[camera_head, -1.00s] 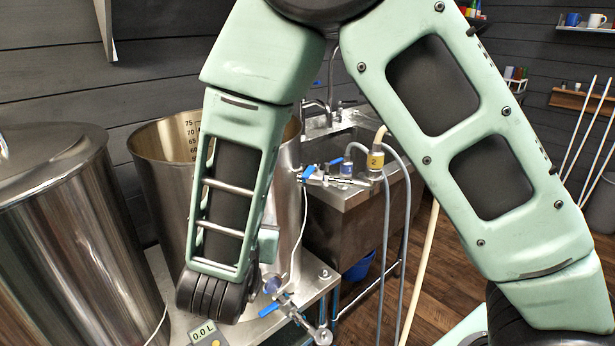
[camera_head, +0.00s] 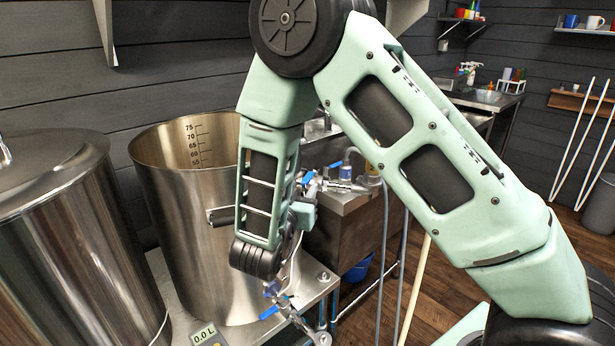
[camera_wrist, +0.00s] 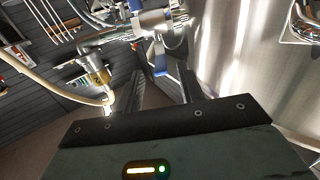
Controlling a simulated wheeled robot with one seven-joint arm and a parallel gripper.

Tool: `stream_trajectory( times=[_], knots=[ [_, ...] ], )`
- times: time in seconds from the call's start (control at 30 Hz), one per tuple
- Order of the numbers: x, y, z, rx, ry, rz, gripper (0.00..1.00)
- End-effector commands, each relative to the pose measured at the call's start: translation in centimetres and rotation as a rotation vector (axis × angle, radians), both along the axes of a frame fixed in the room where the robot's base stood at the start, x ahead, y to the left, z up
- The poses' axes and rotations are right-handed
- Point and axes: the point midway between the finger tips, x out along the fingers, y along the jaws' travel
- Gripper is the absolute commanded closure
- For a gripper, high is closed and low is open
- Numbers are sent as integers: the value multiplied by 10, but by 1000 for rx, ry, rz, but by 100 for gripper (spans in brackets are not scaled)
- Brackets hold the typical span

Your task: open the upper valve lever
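The upper valve (camera_head: 325,184) is a metal fitting on the right side of the tall steel kettle (camera_head: 185,240). Its blue lever (camera_head: 308,178) shows just past my arm. In the wrist view, the blue lever (camera_wrist: 160,62) hangs below the metal valve body (camera_wrist: 156,22), seen between my fingers. My gripper (camera_wrist: 163,76) is open, with one dark finger to each side of the lever; I cannot tell whether either touches it. In the head view my gripper is mostly hidden behind my arm, close to the upper valve.
A lower valve with another blue lever (camera_head: 274,308) sits near the kettle's foot. A lidded steel vessel (camera_head: 70,240) stands at left. A scale display (camera_head: 203,334) reads 0.0 L. A sink counter (camera_head: 350,205) with hoses stands behind the valve.

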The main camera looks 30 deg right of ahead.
Motion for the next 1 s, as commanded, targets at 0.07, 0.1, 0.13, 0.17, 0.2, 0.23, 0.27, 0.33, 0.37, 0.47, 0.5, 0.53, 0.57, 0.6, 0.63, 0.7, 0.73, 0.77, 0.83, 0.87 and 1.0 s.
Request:
stream_trajectory(
  times=[0.07, 0.1, 0.13, 0.17, 0.2, 0.23, 0.27, 0.33, 0.37, 0.47, 0.5, 0.53, 0.57, 0.6, 0.63, 0.7, 0.73, 0.77, 0.83, 0.87, 1.0],
  knots=[
    [10, -13, 1, 0, 1, -4, 62],
    [15, -18, 1, 1, 1, -4, 62],
    [18, -21, 1, -1, 1, -3, 62],
    [20, -24, 1, 0, 0, -3, 62],
    [24, -28, 1, 1, 1, -2, 62],
    [26, -31, 1, 1, 1, -2, 62],
    [28, -33, 1, 1, 1, -3, 62],
    [32, -36, 0, 1, 0, -1, 62],
    [33, -37, 0, 1, 1, 0, 62],
    [35, -40, 0, 1, 1, 0, 62],
    [35, -40, 0, 1, 1, 0, 62],
    [35, -40, 0, 1, 1, 0, 62],
    [35, -40, 0, 1, 1, 0, 62],
    [35, -40, 0, 1, 1, 0, 62],
    [35, -40, 0, 1, 1, 0, 62],
    [35, -40, 0, 1, 1, 0, 62],
    [35, -40, 0, 1, 1, 0, 67],
    [35, -40, 0, 1, 1, 0, 76],
    [35, -40, 0, 1, 1, 0, 95],
    [35, -40, 0, 1, 1, 0, 100],
    [35, -40, 0, 1, 1, 1, 100]
  ],
)
